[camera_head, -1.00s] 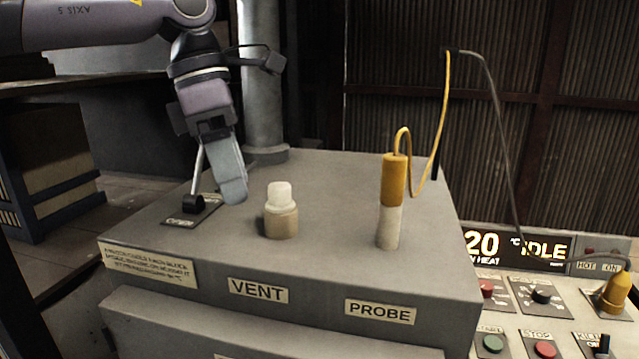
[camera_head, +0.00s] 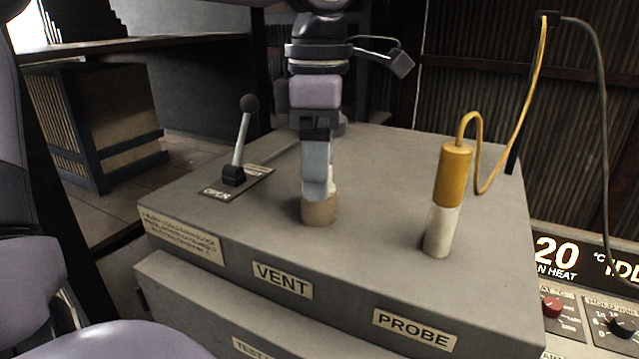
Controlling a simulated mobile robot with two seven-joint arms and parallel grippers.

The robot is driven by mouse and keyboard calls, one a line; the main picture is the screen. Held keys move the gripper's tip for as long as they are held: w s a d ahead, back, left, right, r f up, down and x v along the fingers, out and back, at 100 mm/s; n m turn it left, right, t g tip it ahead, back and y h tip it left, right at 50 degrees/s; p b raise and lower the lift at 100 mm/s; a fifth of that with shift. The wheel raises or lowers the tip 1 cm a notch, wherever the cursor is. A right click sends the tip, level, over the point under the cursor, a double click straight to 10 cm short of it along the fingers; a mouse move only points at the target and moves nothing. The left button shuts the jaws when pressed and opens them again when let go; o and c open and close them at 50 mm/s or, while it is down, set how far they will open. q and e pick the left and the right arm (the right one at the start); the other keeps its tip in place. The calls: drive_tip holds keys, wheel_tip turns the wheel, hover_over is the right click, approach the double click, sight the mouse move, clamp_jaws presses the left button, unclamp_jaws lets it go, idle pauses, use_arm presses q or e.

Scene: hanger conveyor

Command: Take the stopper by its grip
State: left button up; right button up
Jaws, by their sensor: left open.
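The stopper (camera_head: 319,210) stands upright on the grey box above the VENT label. Its lower part is tan. Its pale grip (camera_head: 331,181) is mostly hidden behind my left gripper, with only a sliver showing on the right. My left gripper (camera_head: 317,190) points down over the stopper, its fingertips at the height of the grip. It is open, with one finger in front of the grip; the other finger is hidden. I cannot tell whether it touches the stopper. My right gripper is not in view.
A probe (camera_head: 447,195) with an orange top and looping yellow cable stands to the right on the grey box (camera_head: 385,225). A lever (camera_head: 241,145) with a black knob stands to the left. A control panel (camera_head: 575,305) is at lower right.

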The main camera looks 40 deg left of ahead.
use_arm(q)
drive_tip(key=shift+f, duration=0.4)
drive_tip(key=c, duration=1.1)
wheel_tip(320, 180, up, 10)
drive_tip(key=shift+r, duration=0.1)
